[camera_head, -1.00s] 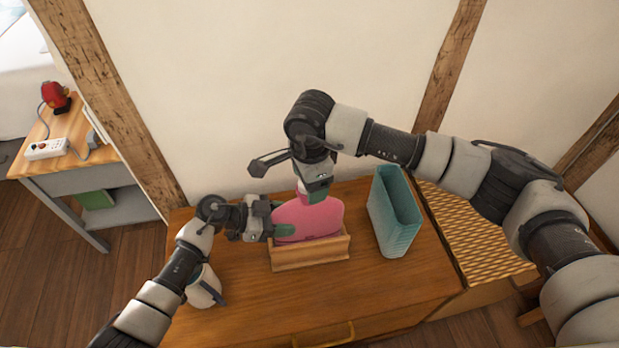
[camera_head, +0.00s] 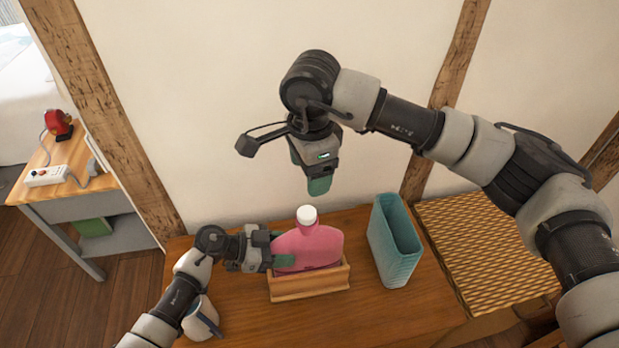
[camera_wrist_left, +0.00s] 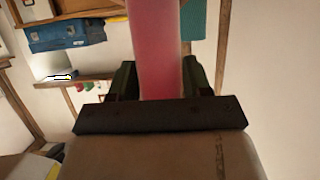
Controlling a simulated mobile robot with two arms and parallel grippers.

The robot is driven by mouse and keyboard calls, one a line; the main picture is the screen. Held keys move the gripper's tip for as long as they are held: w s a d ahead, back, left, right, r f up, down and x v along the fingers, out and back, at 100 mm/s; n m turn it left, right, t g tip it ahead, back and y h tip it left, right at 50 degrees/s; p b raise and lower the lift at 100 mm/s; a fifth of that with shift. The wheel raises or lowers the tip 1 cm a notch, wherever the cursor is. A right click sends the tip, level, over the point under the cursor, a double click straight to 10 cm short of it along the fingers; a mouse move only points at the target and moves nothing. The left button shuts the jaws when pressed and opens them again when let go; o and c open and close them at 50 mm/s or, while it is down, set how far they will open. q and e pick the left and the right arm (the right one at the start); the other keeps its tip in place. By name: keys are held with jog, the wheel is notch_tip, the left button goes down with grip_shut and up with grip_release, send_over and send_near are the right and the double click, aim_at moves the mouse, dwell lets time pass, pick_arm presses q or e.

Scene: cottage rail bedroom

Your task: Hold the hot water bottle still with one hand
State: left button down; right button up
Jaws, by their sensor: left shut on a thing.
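The pink hot water bottle (camera_head: 318,244) stands upright in a wooden holder (camera_head: 310,284) on the wooden dresser, with its white cap (camera_head: 307,215) on top. My left gripper (camera_head: 284,262) comes in from the left and is shut on the bottle's left side. The left wrist view shows the pink bottle (camera_wrist_left: 156,50) between the two dark fingers (camera_wrist_left: 155,82). My right gripper (camera_head: 319,186) points down in the air above the cap, clear of it. I cannot tell from this angle whether its fingers are apart.
A teal open bin (camera_head: 393,243) stands right of the holder. A white mug (camera_head: 200,318) stands at the dresser's left, beside my left arm. A woven-topped surface (camera_head: 480,250) lies to the right. A side table (camera_head: 70,165) with a power strip (camera_head: 46,176) stands far left.

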pick_arm(q)
jog(key=shift+c, duration=2)
grip_release()
jog(key=p+v, duration=0.1)
jog(key=v, duration=1)
jog(key=shift+w+d, duration=0.1)
